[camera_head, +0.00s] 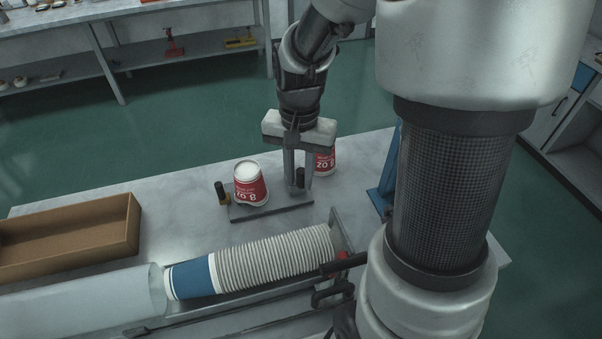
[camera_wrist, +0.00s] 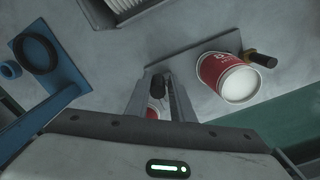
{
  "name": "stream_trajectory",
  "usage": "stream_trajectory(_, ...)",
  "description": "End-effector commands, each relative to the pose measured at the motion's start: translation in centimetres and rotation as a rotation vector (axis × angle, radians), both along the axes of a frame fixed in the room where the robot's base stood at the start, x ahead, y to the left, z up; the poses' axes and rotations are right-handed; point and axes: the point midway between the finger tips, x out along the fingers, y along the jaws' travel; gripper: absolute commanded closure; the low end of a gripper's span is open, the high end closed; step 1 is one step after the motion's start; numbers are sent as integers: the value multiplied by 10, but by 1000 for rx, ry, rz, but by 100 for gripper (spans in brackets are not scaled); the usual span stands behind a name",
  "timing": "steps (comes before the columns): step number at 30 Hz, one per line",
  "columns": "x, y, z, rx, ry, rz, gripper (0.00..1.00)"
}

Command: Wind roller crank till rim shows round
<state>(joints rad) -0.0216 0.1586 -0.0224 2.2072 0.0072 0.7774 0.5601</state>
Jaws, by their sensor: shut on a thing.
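A red and white paper cup (camera_head: 249,185) stands on a dark flat plate (camera_head: 272,211), its white round end up and its printed lettering upside down. It also shows in the wrist view (camera_wrist: 228,76). My gripper (camera_head: 299,187) points down at the plate's right end, shut on a dark upright crank knob (camera_head: 300,177); the knob shows between the fingers in the wrist view (camera_wrist: 158,84). The cup's lower rim is only partly visible, so I cannot tell whether it is round all along. The crank's lower part is hidden by the fingers.
A second red cup (camera_head: 325,160) stands just behind my fingers. A dark-topped peg with a brass part (camera_head: 221,192) is left of the cup. A long stack of nested cups (camera_head: 275,258) lies in front. A cardboard box (camera_head: 70,240) is at left, a blue stand (camera_head: 385,185) at right.

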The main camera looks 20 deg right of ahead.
Motion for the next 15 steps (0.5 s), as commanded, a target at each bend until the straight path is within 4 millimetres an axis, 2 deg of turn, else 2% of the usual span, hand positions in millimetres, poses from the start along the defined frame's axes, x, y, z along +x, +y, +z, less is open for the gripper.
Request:
stream_trajectory(1, 6, -3, 4, -4, -17, -11, 100)
stream_trajectory(14, 5, -4, 3, -5, -17, -20, 100)
stream_trajectory(15, 5, -4, 4, -6, -16, -20, 74)
